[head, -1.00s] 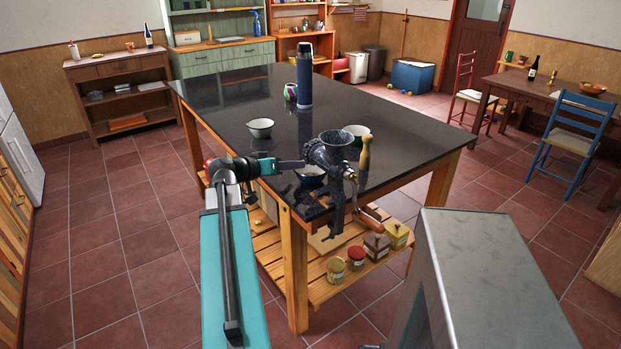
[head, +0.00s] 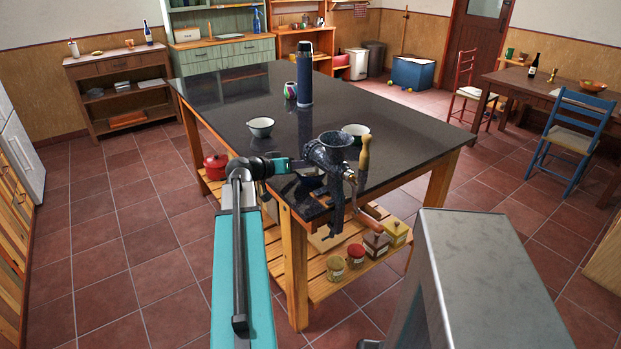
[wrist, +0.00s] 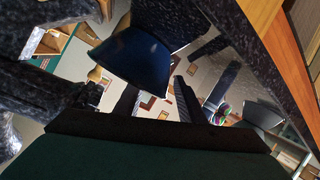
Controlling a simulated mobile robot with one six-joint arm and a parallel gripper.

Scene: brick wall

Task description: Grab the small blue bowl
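The small blue bowl (head: 310,178) is on the dark table top near its front corner, partly hidden behind the grinder in the head view. In the wrist view the bowl (wrist: 140,62) looks dark blue and shiny, just ahead of the fingers. My gripper (wrist: 138,98) is open, with one dark finger on either side of the picture and a gap between them. The bowl lies beyond this gap; I cannot tell whether a finger touches it.
A dark metal grinder (head: 333,155) is clamped at the table's front corner, close to my arm. The table's left side is clear.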

